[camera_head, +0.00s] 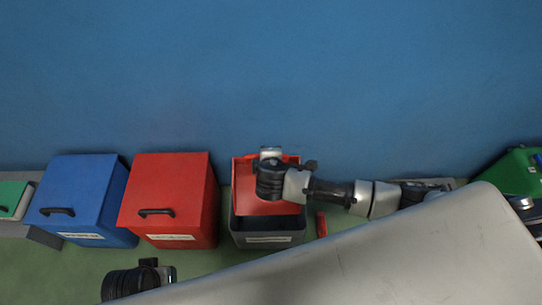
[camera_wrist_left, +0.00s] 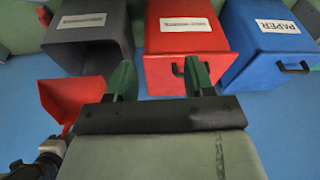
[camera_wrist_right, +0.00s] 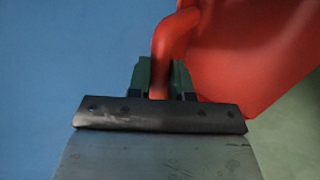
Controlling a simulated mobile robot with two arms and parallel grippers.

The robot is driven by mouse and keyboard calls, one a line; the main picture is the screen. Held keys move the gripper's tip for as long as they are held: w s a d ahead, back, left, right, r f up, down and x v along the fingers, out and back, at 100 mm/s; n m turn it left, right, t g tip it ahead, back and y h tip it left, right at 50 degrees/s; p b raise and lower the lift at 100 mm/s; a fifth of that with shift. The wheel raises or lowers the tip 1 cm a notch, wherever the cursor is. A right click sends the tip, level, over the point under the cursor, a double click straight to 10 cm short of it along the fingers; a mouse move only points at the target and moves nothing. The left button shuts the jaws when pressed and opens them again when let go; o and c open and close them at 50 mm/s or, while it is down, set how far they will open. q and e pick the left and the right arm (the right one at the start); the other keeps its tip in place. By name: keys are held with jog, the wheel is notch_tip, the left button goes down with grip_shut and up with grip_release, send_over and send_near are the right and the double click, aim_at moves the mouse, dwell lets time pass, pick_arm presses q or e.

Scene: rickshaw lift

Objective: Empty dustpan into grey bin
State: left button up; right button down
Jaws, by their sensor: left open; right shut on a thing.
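The grey bin (camera_head: 268,240) stands open on the floor, right of the red bin; it also shows in the left wrist view (camera_wrist_left: 92,31). The red dustpan (camera_head: 258,206) is over the rear part of the bin's mouth in the head view. It also shows in the left wrist view (camera_wrist_left: 76,98). My right gripper (camera_wrist_right: 161,80) is shut on the dustpan's red handle (camera_wrist_right: 175,38). Whether anything lies in the pan or bin is not visible. My left gripper (camera_wrist_left: 160,78) is open and empty, in front of the red bin.
A red bin (camera_head: 176,192) and a blue bin (camera_head: 82,193) with closed lids stand to the left. A small red object (camera_head: 321,224) is right of the grey bin. A blue wall (camera_head: 270,70) rises behind. A green object (camera_head: 518,171) is at the far right.

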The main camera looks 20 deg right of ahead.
pick_arm(q)
jog(key=s+f+p, duration=0.3)
jog(key=s+f, duration=0.1)
jog(key=f, duration=0.6)
jog(key=s+a+f+g+p, duration=0.1)
jog(key=s+f+p, duration=0.2)
jog(key=f, duration=0.6)
jog(key=shift+s+a+f+p, duration=0.15)
jog(key=shift+s+f+p, duration=0.2)
jog(key=shift+s, duration=0.65)
pick_arm(e)
jog(key=shift+r+g+y, duration=0.2)
jog(key=shift+r+g, duration=0.2)
jog(key=shift+g, duration=0.35)
jog(key=shift+r+g+y, duration=0.2)
jog(key=shift+r+g, duration=0.15)
jog(key=shift+g, duration=0.4)
